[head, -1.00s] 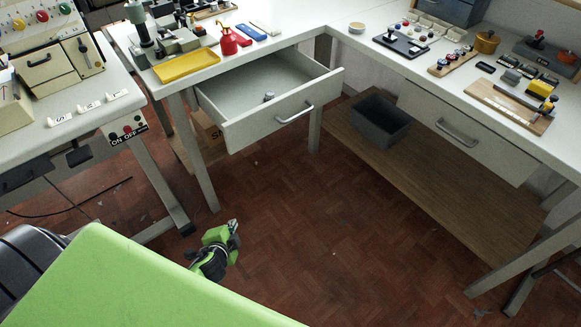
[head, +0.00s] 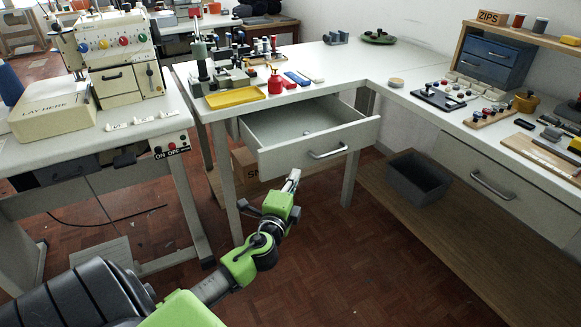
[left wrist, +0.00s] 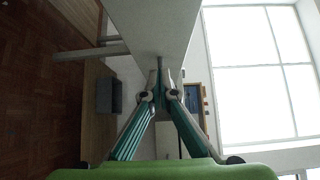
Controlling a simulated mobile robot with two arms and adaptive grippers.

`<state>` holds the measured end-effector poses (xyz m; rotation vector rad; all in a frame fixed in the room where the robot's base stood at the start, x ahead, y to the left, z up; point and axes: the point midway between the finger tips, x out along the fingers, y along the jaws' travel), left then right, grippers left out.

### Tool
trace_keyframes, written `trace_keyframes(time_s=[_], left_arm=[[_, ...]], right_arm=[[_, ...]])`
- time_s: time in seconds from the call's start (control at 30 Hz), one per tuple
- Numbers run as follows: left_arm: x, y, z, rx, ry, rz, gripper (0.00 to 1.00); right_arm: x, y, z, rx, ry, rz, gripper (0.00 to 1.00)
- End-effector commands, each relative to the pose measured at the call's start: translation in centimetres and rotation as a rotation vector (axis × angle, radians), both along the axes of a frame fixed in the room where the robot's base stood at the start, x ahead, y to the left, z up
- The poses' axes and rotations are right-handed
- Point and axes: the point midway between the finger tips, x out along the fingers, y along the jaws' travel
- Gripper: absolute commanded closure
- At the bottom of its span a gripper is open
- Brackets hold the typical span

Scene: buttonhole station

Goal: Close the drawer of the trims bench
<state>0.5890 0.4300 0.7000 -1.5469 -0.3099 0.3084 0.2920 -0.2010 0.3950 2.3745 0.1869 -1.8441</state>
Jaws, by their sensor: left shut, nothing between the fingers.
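The white drawer (head: 318,146) of the bench with the yellow tray stands pulled out, with a metal bar handle (head: 328,151) on its front. A small round metal object (head: 306,133) lies inside. My left gripper (head: 292,178) is shut and empty, pointing up just below and in front of the drawer front, left of the handle. In the left wrist view my closed fingertips (left wrist: 160,88) point at a pale panel (left wrist: 152,30), apparently the drawer front. I cannot tell whether they touch it. My right gripper is not in view.
The bench top (head: 345,62) holds a yellow tray (head: 235,97) and a red oil can (head: 275,82). A closed drawer (head: 480,178) and a grey bin (head: 418,177) are at the right. A machine table (head: 130,135) stands left. The floor in front is clear.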

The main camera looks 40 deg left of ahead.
Motion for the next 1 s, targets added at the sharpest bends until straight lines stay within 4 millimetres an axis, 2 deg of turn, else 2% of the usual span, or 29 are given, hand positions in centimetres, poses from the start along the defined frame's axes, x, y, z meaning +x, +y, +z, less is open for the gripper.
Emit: trace_keyframes(time_s=[0.1,0.33,0.87,1.0], left_arm=[[2.2,1.0,0.1,0.002,-0.002,0.001,1.00],[3.1,3.8,-0.1,0.001,0.002,-0.001,1.00],[3.4,4.5,-0.1,-0.001,0.001,-0.001,1.00],[3.6,5.2,-0.1,-0.001,0.000,0.001,1.00]], right_arm=[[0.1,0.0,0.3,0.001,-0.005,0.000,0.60],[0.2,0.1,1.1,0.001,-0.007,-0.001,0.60],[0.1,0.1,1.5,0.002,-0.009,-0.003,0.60],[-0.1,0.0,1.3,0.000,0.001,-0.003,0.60]])
